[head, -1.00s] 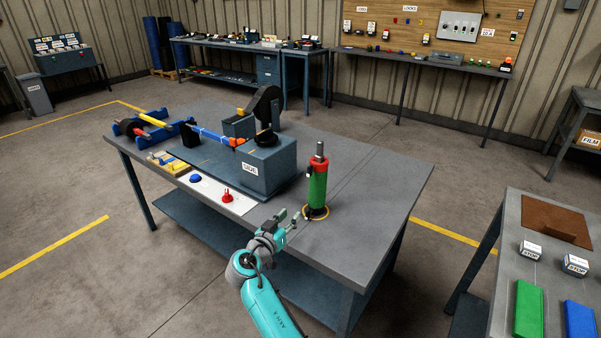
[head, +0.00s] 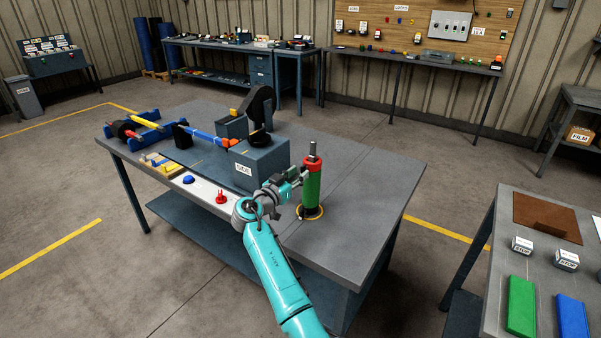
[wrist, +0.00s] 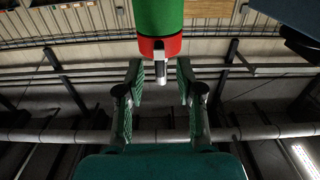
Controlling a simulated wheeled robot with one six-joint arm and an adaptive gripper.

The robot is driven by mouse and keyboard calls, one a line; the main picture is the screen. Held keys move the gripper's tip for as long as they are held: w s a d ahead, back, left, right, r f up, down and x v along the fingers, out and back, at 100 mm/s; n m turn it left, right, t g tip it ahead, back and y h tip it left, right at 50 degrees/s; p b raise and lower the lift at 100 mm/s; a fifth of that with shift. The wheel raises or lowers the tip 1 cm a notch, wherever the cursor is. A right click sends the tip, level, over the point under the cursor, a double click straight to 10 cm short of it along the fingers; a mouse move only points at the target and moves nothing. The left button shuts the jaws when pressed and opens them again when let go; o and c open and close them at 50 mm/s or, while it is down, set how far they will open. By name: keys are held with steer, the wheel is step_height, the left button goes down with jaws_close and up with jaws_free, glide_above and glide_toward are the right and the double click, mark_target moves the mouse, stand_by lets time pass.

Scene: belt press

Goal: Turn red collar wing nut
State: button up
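A post on the table has a green body (head: 313,187) and a red collar (head: 315,163) near its top, with a grey rod (head: 312,149) rising above it. In the wrist view, the green body and red collar (wrist: 174,46) are at the top. A small grey and black wing nut (wrist: 161,66) sticks out from the collar. My gripper (wrist: 160,72) is open; its fingertips stand on either side of the wing nut with visible gaps. In the head view, my gripper (head: 301,176) is close beside the post's left side, and the wing nut cannot be made out.
The blue-grey press block (head: 262,168) stands just left of my gripper. A red knob (head: 220,197) and a blue button (head: 189,180) are on the panel at the table's front. The tabletop right of the post (head: 365,190) is clear.

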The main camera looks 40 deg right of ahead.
steer(key=shift+x, duration=1.05)
jaws_close()
steer(key=shift+n, duration=0.3)
steer(key=n, duration=1.7)
steer(key=shift+w+a+f+y, duration=0.1)
steer(key=shift+w+f+y, duration=0.05)
steer(key=shift+y, duration=0.15)
steer(key=shift+n, duration=0.5)
